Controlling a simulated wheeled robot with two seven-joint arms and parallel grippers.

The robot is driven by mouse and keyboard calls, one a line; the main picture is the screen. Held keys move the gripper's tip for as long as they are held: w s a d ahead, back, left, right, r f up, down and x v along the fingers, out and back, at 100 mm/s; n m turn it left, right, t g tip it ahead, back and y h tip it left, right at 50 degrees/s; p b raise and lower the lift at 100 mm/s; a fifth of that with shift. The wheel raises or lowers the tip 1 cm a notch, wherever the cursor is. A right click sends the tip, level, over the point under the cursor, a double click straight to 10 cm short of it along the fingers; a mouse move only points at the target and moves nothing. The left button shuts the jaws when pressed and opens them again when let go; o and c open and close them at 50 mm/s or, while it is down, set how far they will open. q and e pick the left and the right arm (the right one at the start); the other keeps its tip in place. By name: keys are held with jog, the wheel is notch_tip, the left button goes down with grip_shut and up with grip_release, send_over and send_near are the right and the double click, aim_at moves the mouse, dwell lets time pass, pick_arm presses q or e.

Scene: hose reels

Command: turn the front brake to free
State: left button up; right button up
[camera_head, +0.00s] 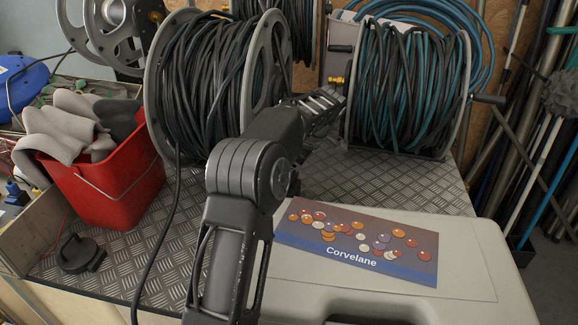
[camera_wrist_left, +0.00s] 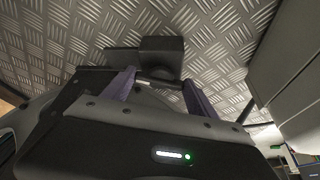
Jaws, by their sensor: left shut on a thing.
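My left arm reaches up the middle of the head view, and its far end (camera_head: 322,103) lies between two hose reels. In the left wrist view the purple fingers of my left gripper (camera_wrist_left: 158,84) close around the near end of a small dark part. That part continues into a dark block (camera_wrist_left: 162,56) over the tread plate. I cannot tell surely that it is the front brake, nor read its setting. The left reel (camera_head: 205,80) carries black hose, the right reel (camera_head: 405,85) teal and black hose. My right gripper is not in view.
A red bucket (camera_head: 112,190) with grey cloths stands at left on the tread plate (camera_head: 385,180). A black round object (camera_head: 78,253) lies in front of it. A pale case (camera_head: 470,265) with a Corvelane label fills the front right. Poles lean at far right.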

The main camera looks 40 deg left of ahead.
pick_arm(q)
jog(key=shift+w+r+n+g+p, duration=0.15)
jog(key=shift+n+g+p, duration=0.25)
jog(key=shift+n+p, duration=0.55)
jog(key=shift+h, duration=0.3)
jog(key=o, duration=1.1)
